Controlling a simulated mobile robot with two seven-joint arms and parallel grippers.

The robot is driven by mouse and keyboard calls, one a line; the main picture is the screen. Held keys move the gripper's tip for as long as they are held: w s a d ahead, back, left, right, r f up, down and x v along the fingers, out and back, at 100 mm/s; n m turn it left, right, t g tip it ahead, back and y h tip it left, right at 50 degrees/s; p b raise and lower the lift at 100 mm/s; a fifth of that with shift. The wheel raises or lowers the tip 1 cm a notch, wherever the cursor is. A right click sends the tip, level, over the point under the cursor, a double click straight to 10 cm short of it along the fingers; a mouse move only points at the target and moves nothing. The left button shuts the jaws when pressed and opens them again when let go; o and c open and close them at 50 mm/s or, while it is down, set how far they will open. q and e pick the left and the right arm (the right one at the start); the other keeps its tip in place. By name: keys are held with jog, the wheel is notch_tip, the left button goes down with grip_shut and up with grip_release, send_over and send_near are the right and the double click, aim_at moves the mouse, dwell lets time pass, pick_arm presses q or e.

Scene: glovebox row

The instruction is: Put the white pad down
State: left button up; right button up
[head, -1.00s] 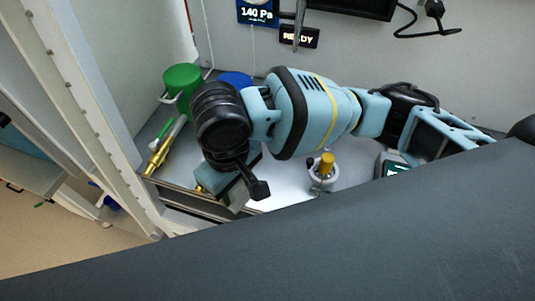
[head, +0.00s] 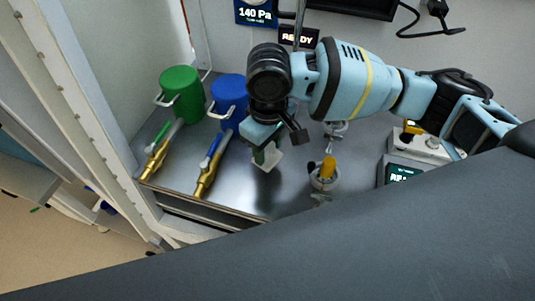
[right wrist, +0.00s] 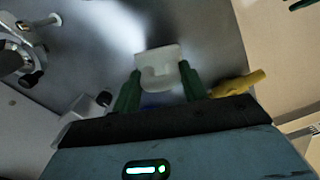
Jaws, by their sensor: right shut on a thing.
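The white pad (head: 272,163) is held by my right gripper (head: 264,154) over the steel worktop (head: 240,185). In the right wrist view the pad (right wrist: 158,62) sits between the two green fingers (right wrist: 157,88), which are shut on it. Part of it is hidden by the gripper in the head view. I cannot tell whether its underside touches the worktop. My left gripper is not in view.
A green canister (head: 182,95) and a blue canister (head: 229,101) stand at the back left. Brass-ended tools (head: 205,180) lie in front of them. A round holder with a yellow-topped piece (head: 324,178) stands right of the pad. An instrument with a display (head: 402,175) is farther right.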

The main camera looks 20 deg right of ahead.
aim_at(268, 156)
notch_tip(268, 156, down, 4)
jog(key=shift+s+r, duration=0.1)
jog(key=shift+r, duration=0.15)
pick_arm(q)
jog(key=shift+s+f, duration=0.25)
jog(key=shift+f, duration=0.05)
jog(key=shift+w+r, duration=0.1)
pick_arm(e)
jog(key=o, duration=0.9)
jog(key=shift+r, duration=0.15)
notch_tip(268, 156, up, 10)
jog(key=shift+r+p, duration=0.25)
jog(key=shift+p, duration=0.25)
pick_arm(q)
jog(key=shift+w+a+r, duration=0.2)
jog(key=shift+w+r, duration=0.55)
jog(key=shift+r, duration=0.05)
pick_arm(e)
jog(key=shift+r, duration=0.7)
jog(key=shift+f, duration=0.1)
